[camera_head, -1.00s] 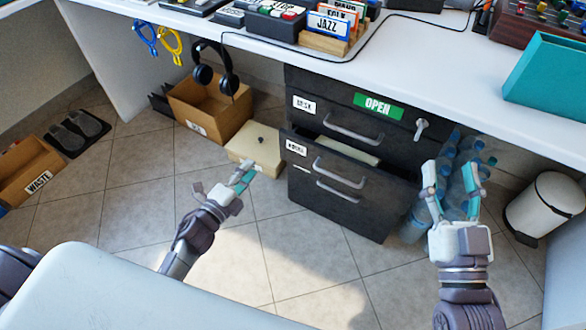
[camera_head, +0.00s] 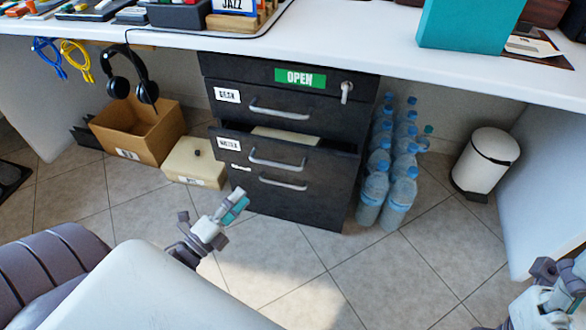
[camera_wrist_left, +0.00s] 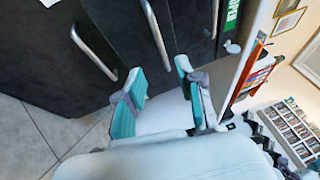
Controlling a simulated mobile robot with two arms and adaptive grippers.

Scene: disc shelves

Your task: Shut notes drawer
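The black drawer cabinet (camera_head: 330,205) stands under the white desk. Its notes drawer (camera_head: 318,163), with a white label and a grey handle, is pulled out a little, and something cream-coloured (camera_head: 285,136) shows inside. My left gripper (camera_head: 238,199) is in front of the cabinet's lower left part, apart from the notes handle in the picture. In the left wrist view its two teal-padded fingers (camera_wrist_left: 160,74) are apart with nothing between them, and the cabinet's dark front and handles lie beyond. My right gripper (camera_head: 568,285) is at the lower right edge, partly cut off.
The desk drawer (camera_head: 320,115) above looks shut, and a key sits near the green OPEN sign (camera_head: 300,77). Water bottles (camera_head: 398,195) stand right of the cabinet, then a white bin (camera_head: 487,160). A cream box (camera_head: 195,165) and a cardboard box (camera_head: 145,140) stand left. The floor in front is clear.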

